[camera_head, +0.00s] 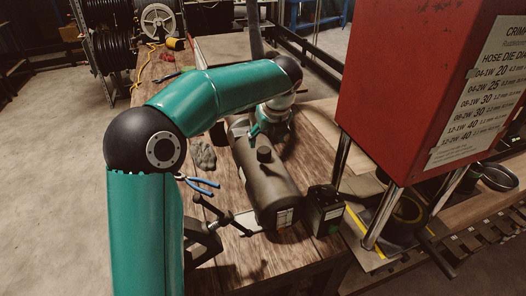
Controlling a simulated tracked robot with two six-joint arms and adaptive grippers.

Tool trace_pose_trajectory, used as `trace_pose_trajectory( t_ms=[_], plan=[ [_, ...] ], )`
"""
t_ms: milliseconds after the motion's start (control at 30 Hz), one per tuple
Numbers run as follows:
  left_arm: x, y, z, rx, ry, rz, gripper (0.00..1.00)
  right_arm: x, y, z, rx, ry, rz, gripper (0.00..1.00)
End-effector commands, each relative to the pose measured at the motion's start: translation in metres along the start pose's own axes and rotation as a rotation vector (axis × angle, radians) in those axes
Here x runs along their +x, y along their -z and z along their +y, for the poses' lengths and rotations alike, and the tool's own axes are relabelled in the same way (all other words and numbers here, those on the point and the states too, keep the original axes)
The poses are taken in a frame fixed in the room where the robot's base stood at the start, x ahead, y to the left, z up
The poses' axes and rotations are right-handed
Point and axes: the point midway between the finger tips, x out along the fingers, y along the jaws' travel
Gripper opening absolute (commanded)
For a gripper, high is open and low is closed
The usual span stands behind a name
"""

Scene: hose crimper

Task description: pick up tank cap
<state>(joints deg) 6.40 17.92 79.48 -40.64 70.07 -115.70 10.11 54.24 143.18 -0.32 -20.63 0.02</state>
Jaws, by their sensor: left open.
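The tank (272,190) is a dark grey-brown cylinder lying on the wooden workbench (285,262). The tank cap (264,154) is a short black knob standing on top of the tank. My left arm is teal and black and reaches in from the left, arching over the bench. My left gripper (256,131) is at the far end of the tank, beyond the cap and apart from it. It is open, with nothing seen between its fingers, though it is small and partly hidden by the wrist. My right gripper is out of view.
A red crimper housing (405,85) on metal legs stands to the right. A small black box (325,209) sits beside the tank's near end. Hose reels (158,22) stand at the back.

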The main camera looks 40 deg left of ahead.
Motion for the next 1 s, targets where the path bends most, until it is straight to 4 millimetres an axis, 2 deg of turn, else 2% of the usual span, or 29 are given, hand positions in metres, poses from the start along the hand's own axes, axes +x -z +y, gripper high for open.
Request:
trace_pose_trajectory(
  t_ms=[167,400,500,733,767,1000],
  plan=[
    [0.011,0.000,0.001,0.001,-0.003,0.001,0.72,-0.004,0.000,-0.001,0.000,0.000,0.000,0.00],
    [0.044,0.001,0.002,0.002,-0.003,0.002,0.72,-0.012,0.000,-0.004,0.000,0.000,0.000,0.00],
    [0.052,0.000,0.002,0.000,-0.001,0.000,0.72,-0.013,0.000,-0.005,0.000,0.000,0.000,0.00],
    [0.054,0.001,0.001,0.000,0.001,-0.001,0.72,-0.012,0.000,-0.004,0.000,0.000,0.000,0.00],
    [0.054,0.001,0.001,0.000,0.001,-0.001,0.70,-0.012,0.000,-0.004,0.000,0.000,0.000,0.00],
    [0.053,0.001,0.001,0.000,0.001,-0.001,0.30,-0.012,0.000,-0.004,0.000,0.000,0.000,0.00]
  ],
)
